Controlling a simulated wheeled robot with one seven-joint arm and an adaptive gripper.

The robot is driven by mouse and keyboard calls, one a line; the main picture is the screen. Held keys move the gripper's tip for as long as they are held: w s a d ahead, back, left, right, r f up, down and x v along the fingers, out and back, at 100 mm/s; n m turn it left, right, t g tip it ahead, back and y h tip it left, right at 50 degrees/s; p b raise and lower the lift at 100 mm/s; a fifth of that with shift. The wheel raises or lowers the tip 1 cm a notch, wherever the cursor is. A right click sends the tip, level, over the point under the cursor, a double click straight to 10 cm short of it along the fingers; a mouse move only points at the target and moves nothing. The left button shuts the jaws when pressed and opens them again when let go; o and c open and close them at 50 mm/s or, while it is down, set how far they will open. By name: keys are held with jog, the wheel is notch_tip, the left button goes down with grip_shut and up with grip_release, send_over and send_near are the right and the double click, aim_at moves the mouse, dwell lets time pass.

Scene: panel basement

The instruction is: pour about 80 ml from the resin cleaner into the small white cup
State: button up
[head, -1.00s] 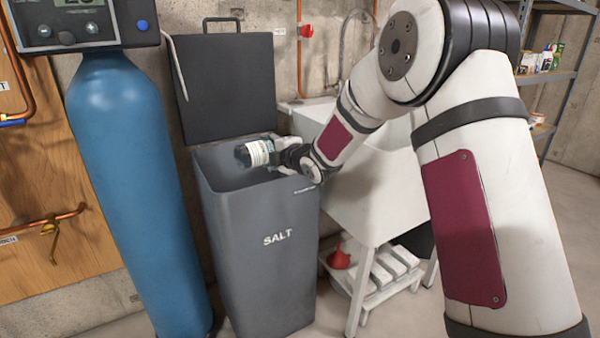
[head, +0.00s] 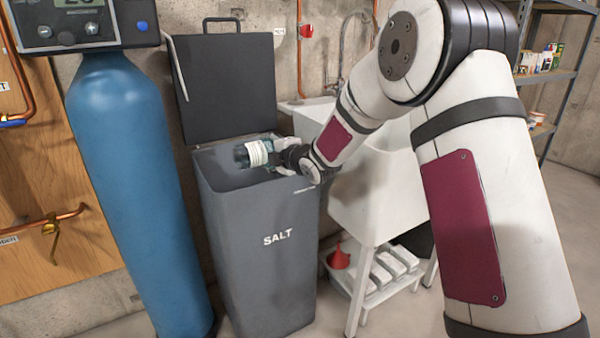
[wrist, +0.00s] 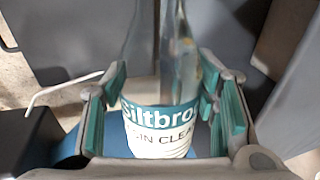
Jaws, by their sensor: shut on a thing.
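No stream of liquid shows. The small white cup is not visible in either view.
The grey salt bin (head: 262,265) stands open with its lid (head: 228,85) raised behind. A blue tank (head: 135,170) is close on its left. A white sink (head: 375,195) is on its right, with a red funnel (head: 339,259) on the low shelf beneath.

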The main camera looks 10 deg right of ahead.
dwell(0.7)
jog(key=shift+a, duration=0.3)
dwell(0.3)
